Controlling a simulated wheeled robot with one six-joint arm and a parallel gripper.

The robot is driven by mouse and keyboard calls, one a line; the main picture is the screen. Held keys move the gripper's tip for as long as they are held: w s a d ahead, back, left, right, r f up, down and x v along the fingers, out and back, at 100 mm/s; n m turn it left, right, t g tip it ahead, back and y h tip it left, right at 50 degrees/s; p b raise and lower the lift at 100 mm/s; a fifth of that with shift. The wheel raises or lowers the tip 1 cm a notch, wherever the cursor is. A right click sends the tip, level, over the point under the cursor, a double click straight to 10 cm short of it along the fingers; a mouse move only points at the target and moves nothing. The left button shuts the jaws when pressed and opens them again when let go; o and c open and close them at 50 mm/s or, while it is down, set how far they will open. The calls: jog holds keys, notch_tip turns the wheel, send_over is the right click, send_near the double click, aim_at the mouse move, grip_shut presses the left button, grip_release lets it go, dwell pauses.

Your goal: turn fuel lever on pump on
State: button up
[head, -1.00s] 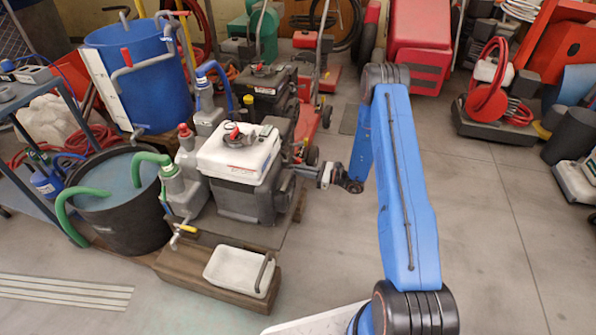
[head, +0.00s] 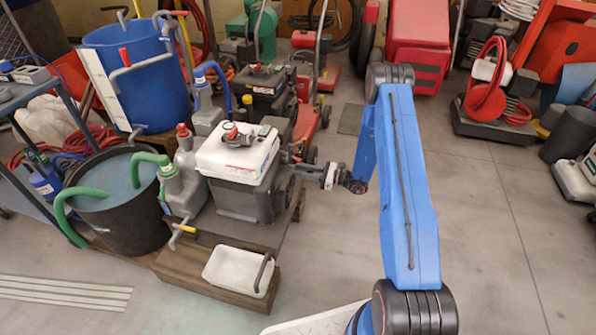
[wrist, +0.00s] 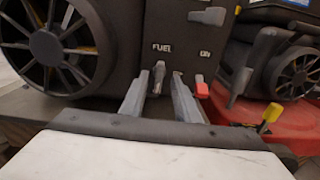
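The pump (head: 243,190) has a white tank on top and a dark engine body, and it stands on a low wooden platform. In the wrist view its dark panel (wrist: 178,22) carries the labels FUEL and ON, with ON to the right. The small metal fuel lever (wrist: 158,77) hangs roughly straight down below the FUEL label. My gripper (wrist: 155,85) is open, with one finger on each side of the lever; I cannot tell whether either touches it. In the head view my gripper (head: 300,172) reaches the pump's right side, and the lever is hidden.
A red-tipped lever (wrist: 201,87) is just right of my right finger, and a grey lever (wrist: 207,15) is above. A finned wheel (wrist: 45,45) is at left. A red machine (head: 307,122) stands behind the pump.

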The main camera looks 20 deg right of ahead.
jog(key=v, duration=1.5)
jog(key=shift+s+d, duration=0.2)
jog(key=shift+d, duration=0.05)
jog(key=s+a+r+n+g+h, duration=0.1)
jog(key=s+a+r+n+g, duration=0.3)
jog(key=r, duration=0.5)
jog(key=s+a+r+n+g+h, duration=0.25)
jog(key=s+a+r+n, duration=0.3)
jog(key=r, duration=0.35)
jog(key=s+a+r+n+g+h, duration=0.1)
jog(key=s+a+r+n+g, duration=0.35)
jog(key=r, duration=0.45)
jog(key=s+d+r+n+t+h, duration=0.1)
jog(key=s+r+n+t+h, duration=0.1)
jog(key=s, duration=0.7)
jog(key=s+d+r+n+t+h, duration=0.1)
jog(key=s+r+n+t+h, duration=0.1)
jog(key=s+r+n+h, duration=0.2)
jog(key=s+d+r+n+t+h, duration=0.2)
jog(key=s+r+n+h, duration=0.2)
jog(key=s+r, duration=0.4)
jog(key=shift+s+r+t+h, duration=0.15)
jog(key=shift+s+t+h, duration=0.35)
jog(key=shift+s, duration=2.45)
